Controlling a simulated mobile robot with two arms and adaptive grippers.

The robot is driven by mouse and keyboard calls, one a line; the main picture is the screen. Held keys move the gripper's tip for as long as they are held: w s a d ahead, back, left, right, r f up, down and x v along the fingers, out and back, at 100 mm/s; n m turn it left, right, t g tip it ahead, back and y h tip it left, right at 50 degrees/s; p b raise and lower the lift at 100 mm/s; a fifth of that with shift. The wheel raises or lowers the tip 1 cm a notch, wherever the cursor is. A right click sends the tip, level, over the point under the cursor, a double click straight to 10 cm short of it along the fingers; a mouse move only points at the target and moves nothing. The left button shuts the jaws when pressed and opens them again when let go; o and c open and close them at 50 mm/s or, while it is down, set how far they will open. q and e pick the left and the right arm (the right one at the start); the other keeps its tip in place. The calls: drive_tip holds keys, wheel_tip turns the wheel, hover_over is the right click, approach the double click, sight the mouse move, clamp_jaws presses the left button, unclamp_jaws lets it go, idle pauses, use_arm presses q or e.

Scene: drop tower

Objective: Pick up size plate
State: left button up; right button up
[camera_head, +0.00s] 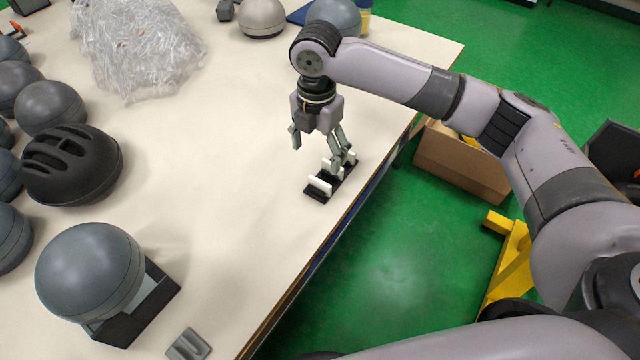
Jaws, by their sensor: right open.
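A small black holder (317,194) with white upright pieces (320,185) sits near the table's right edge. I cannot tell for certain which thing is the size plate; the white pieces in this holder are one candidate. A small grey ridged piece (188,345) lies at the table's front edge. My right gripper (318,154) points down over the far end of the holder, with its fingers apart. Its right finger overlaps the holder in the picture, and contact cannot be told. Nothing shows held between the fingers. My left gripper is not in view.
The cream table (220,160) is clear in the middle. A grey dome (90,272) rests on a black stand (135,318). A black helmet (72,165) and several domes stand at left, a clear plastic bag (135,50) at back. A cardboard box (460,165) is beyond the right edge.

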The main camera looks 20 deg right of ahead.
hover_over(320, 181)
drive_tip(key=f, duration=0.5)
drive_tip(key=shift+w+a, duration=0.15)
drive_tip(key=shift+a, duration=0.1)
drive_tip(key=shift+d+f+p, duration=0.15)
drive_tip(key=shift+f+p, duration=0.1)
drive_tip(key=shift+f, duration=1.15)
drive_tip(key=shift+d+f+p, duration=0.1)
drive_tip(key=shift+f+p, duration=0.15)
drive_tip(key=shift+f, duration=1.15)
drive_tip(key=shift+c, duration=0.2)
drive_tip(key=c, duration=1)
drive_tip(key=shift+o, duration=0.2)
drive_tip(key=shift+r, duration=0.1)
